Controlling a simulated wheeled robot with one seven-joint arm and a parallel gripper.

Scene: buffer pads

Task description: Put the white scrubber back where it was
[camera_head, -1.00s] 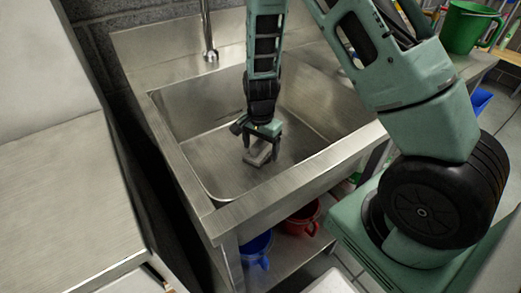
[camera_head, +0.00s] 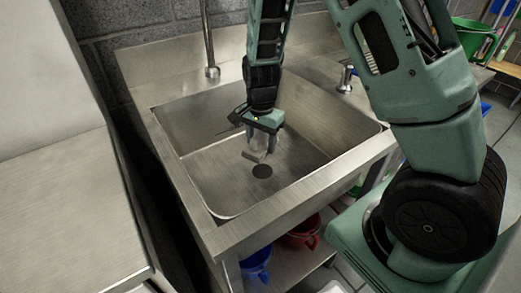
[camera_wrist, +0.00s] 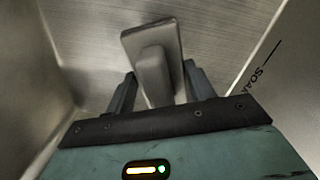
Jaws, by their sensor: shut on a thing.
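The white scrubber (camera_wrist: 168,38) looks grey-beige in the wrist view. It is a flat rectangular pad with a raised block handle, and the handle sits between my two dark fingers. My gripper (camera_head: 262,147) is shut on it inside the steel sink (camera_head: 200,170). In the head view the scrubber (camera_head: 250,155) is small and hard to make out beside the fingers. I cannot tell whether it touches the sink floor.
A faucet (camera_head: 209,50) rises at the sink's back. A blue bucket (camera_head: 256,262) and a red bucket (camera_head: 303,232) stand on the shelf below. A steel counter (camera_head: 60,210) is at the left.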

